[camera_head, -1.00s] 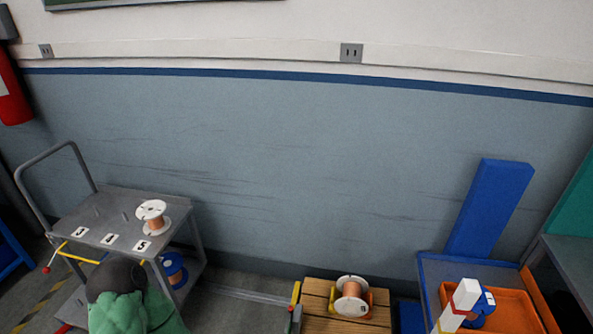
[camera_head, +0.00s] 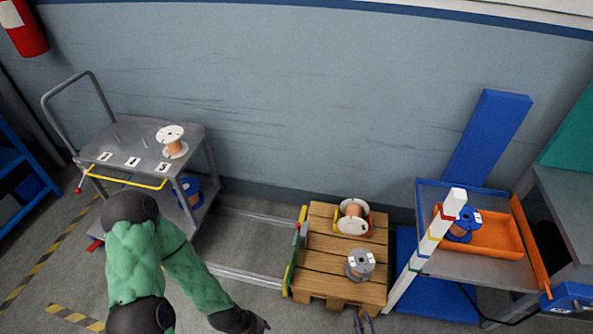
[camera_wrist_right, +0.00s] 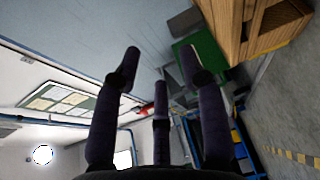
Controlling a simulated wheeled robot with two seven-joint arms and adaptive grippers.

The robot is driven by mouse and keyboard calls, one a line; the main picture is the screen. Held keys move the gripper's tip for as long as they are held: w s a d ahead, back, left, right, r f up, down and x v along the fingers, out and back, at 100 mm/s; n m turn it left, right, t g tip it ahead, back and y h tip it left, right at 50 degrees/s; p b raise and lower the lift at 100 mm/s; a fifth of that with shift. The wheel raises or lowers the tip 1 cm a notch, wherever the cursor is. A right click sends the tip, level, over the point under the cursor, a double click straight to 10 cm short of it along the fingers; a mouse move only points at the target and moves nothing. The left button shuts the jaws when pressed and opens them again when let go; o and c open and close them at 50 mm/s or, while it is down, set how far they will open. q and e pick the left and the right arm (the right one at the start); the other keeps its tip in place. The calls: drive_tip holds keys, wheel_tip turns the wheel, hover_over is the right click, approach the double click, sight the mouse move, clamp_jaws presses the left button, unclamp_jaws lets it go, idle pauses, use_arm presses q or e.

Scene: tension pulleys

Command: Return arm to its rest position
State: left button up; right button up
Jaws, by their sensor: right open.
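My right gripper (camera_head: 363,320) pokes in at the bottom edge of the head view, in front of the wooden pallet. In the right wrist view its dark fingers (camera_wrist_right: 158,70) are spread with nothing between them. My left arm (camera_head: 160,255), in a green sleeve, comes in at the lower left. Its dark wrist and gripper (camera_head: 258,324) are cut off by the bottom edge, so the jaws cannot be read.
A grey cart (camera_head: 142,145) at left carries a copper spool (camera_head: 172,143). A pallet (camera_head: 325,264) holds a white-flanged spool (camera_head: 353,216) and a grey spool (camera_head: 360,265). Floor between cart and pallet has a metal frame.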

drive_tip(key=s+a+r+n+g+y+p, duration=0.1)
drive_tip(key=a+r+n+g+y, duration=0.25)
drive_tip(key=a+n, duration=0.25)
drive_tip(key=s+a+r+n+g+y, duration=0.2)
drive_tip(key=a+n+g+y, duration=0.2)
drive_tip(key=a+n, duration=0.1)
drive_tip(key=s+a+r+n+g+y+p, duration=0.1)
drive_tip(key=a+r+n+g+y, duration=0.25)
drive_tip(key=a+n, duration=0.25)
drive_tip(key=s+a+r+n+g+h, duration=0.1)
drive_tip(key=s+a+r+n+g, duration=0.15)
drive_tip(key=s+n+g, duration=0.45)
drive_tip(key=s+d+r+n+g+h+p, duration=0.1)
drive_tip(key=s+d+r+n+h, duration=0.15)
drive_tip(key=n, duration=0.35)
drive_tip(key=s+d+r+n+g+h+p, duration=0.1)
drive_tip(key=r+n+g+h, duration=0.2)
drive_tip(key=n, duration=0.4)
drive_tip(key=w+r+n+t+h, duration=0.3)
drive_tip(key=r+n+t, duration=0.2)
drive_tip(key=r+n, duration=0.5)
drive_tip(key=shift+w+r+n+p, duration=0.25)
drive_tip(key=shift+r+n+p, duration=0.15)
drive_tip(key=shift+n, duration=0.4)
